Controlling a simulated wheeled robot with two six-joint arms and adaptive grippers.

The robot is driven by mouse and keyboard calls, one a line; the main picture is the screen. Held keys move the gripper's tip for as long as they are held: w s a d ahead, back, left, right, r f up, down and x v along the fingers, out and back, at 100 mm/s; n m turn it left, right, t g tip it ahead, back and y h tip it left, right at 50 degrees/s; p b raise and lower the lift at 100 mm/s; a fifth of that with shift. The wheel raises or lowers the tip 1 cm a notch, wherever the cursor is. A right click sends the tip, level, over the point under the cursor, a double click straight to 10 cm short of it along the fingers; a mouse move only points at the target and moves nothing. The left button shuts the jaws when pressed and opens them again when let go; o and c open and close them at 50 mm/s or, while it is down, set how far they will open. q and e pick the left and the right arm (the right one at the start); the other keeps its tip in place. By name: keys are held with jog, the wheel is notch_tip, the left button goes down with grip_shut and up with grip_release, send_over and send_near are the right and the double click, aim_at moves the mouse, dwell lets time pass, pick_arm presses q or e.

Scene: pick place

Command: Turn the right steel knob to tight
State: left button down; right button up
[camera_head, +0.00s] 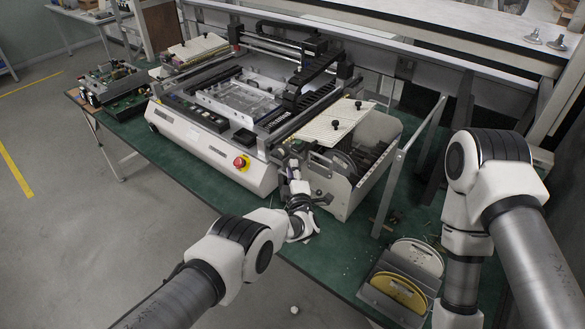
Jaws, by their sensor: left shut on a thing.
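My left gripper (292,172) reaches to the front right corner of the white pick-and-place machine (215,148), beside the open feeder box (352,180). It is shut on a small part there. The fingers and wrist largely hide that part, so I cannot tell whether it is the right steel knob.
The green table (330,250) has some bare room in front of the feeder box. A rack with a yellow disc (399,291) and a pale disc (417,257) stands at the front right. A red emergency button (241,162) is left of my left gripper.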

pick_arm(q)
jog(key=shift+w+a+r, duration=0.1)
jog(key=shift+w+r, duration=0.1)
jog(key=shift+r, duration=0.05)
jog(key=shift+w+r+m+t+b, duration=0.1)
jog(key=shift+m+t+b, duration=0.45)
jog(key=shift+b, duration=0.7)
jog(key=c, duration=1.3)
grip_release()
jog(key=o, duration=0.4)
jog(key=shift+w, duration=0.15)
jog(key=shift+c, duration=0.2)
jog(key=shift+f, duration=0.35)
